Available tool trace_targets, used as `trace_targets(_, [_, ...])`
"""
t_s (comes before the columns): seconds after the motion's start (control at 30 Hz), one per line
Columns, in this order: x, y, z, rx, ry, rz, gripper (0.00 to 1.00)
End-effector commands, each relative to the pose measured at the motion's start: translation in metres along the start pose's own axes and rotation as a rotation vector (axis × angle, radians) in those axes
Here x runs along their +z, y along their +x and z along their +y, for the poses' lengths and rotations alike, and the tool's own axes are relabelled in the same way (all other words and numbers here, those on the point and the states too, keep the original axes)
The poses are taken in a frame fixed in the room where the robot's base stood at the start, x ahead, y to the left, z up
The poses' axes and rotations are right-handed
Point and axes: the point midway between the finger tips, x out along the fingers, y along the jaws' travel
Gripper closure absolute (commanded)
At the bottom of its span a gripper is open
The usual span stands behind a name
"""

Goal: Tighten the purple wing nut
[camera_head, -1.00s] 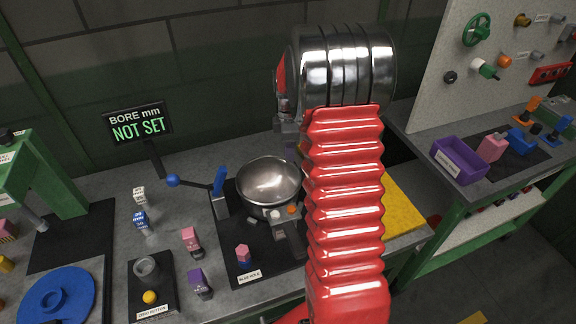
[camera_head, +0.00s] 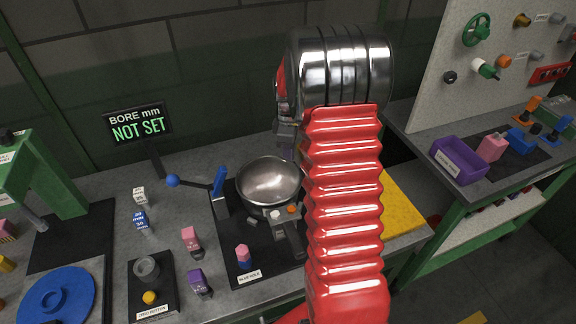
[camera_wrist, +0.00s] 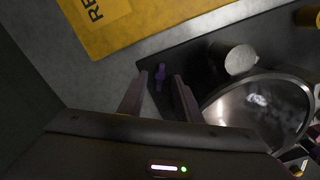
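The purple wing nut (camera_wrist: 160,75) shows in the wrist view as a small narrow shape on a dark plate (camera_wrist: 190,57). My gripper (camera_wrist: 160,80) is open, with one fingertip to each side of the wing nut. I see gaps between the nut and both fingers and cannot tell how far above it the tips are. In the head view my red bellows arm covers the area, and neither the wing nut nor my fingertips can be made out.
A shiny metal bowl (camera_wrist: 258,112) is right of my fingers, with a grey cylinder (camera_wrist: 239,59) above it in the picture. A yellow panel (camera_wrist: 115,22) lies beyond the plate. In the head view the bowl (camera_head: 268,180) stands left of my arm; a sign (camera_head: 138,122) reads "BORE mm NOT SET".

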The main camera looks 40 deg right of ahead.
Motion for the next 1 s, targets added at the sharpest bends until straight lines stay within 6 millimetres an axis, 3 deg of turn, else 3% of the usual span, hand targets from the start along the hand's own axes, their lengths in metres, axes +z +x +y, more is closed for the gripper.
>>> trace_targets(0.4, [0.000, 0.017, 0.000, -0.001, 0.000, 0.000, 0.69])
trace_targets(0.67, [0.000, 0.018, 0.000, 0.000, 0.000, 0.000, 0.69])
trace_targets(1.0, [0.000, 0.018, 0.000, 0.000, 0.000, 0.000, 0.91])
